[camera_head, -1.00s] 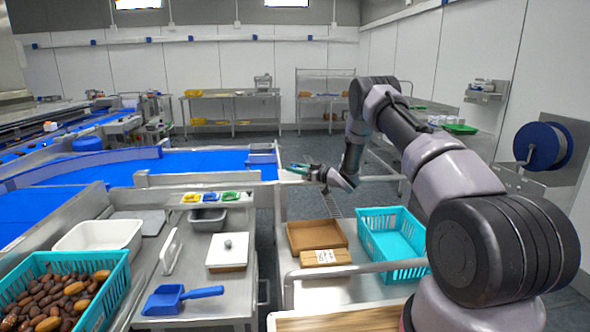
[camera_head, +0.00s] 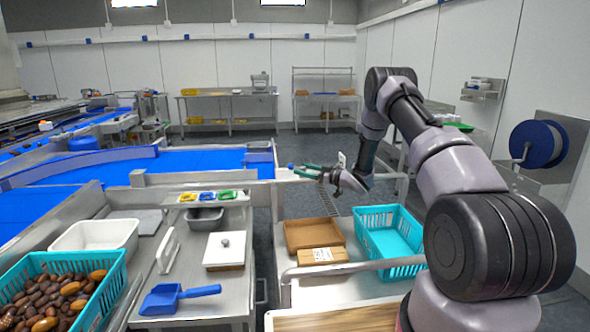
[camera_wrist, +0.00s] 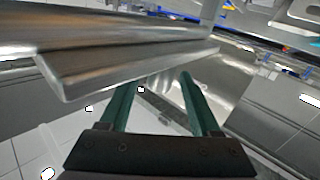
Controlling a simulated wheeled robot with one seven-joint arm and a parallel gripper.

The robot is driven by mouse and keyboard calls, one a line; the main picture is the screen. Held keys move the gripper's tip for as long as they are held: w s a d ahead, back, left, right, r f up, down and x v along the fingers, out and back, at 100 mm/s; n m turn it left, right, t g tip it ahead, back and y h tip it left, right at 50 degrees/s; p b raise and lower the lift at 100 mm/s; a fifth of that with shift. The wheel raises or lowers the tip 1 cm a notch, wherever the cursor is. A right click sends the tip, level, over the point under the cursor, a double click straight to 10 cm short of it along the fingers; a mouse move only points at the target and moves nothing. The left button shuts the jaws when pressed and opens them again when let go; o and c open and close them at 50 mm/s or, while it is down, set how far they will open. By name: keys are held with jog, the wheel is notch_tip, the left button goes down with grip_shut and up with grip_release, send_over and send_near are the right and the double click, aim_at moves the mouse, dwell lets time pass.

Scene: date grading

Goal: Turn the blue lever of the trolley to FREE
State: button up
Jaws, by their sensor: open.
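My gripper (camera_head: 305,170) is beyond the far edge of the metal trolley (camera_head: 335,290), in the middle of the head view. In the wrist view its two green fingers (camera_wrist: 157,80) are apart with nothing between them. A metal bar or plate edge (camera_wrist: 130,72) crosses close in front of the fingers; I cannot tell if they touch it. I cannot make out the blue lever with certainty in either view. A small blue spot shows at the fingertips in the head view, too small to identify. No FREE marking can be read.
On the trolley stand a brown tray (camera_head: 290,238), a cardboard-coloured box (camera_head: 323,256) and an empty turquoise crate (camera_head: 362,246). A rail (camera_head: 345,270) runs along its near side. A steel bench with a blue scoop (camera_head: 165,300) and a blue conveyor (camera_head: 190,163) lie left.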

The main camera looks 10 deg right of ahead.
jog(key=shift+v, duration=2.4)
jog(key=w+d+r+m+t+h, duration=0.2)
jog(key=d+r+h, duration=0.15)
jog(key=r, duration=0.55)
jog(key=w+d+r+m+t+h, duration=0.1)
jog(key=d+r+m+h, duration=0.2)
jog(key=r, duration=0.6)
jog(key=s+d+r+m+g+h, duration=0.1)
jog(key=s+d+r+m+h, duration=0.2)
jog(key=s+r, duration=0.5)
jog(key=s+d+r+m+g+h, duration=0.1)
jog(key=s+r+m+h, duration=0.35)
jog(key=s+r, duration=0.4)
jog(key=s+a+f+m+g+y, duration=0.1)
jog(key=s+a+g, duration=0.1)
jog(key=s, duration=1.4)
jog(key=s+a+f+m+g+y, duration=0.1)
jog(key=s+a+m+g, duration=0.1)
jog(key=s, duration=1.5)
jog(key=a+g, duration=0.1)
jog(key=a, duration=0.1)
jog(key=shift+s+a, duration=0.2)
jog(key=shift+a, duration=0.15)
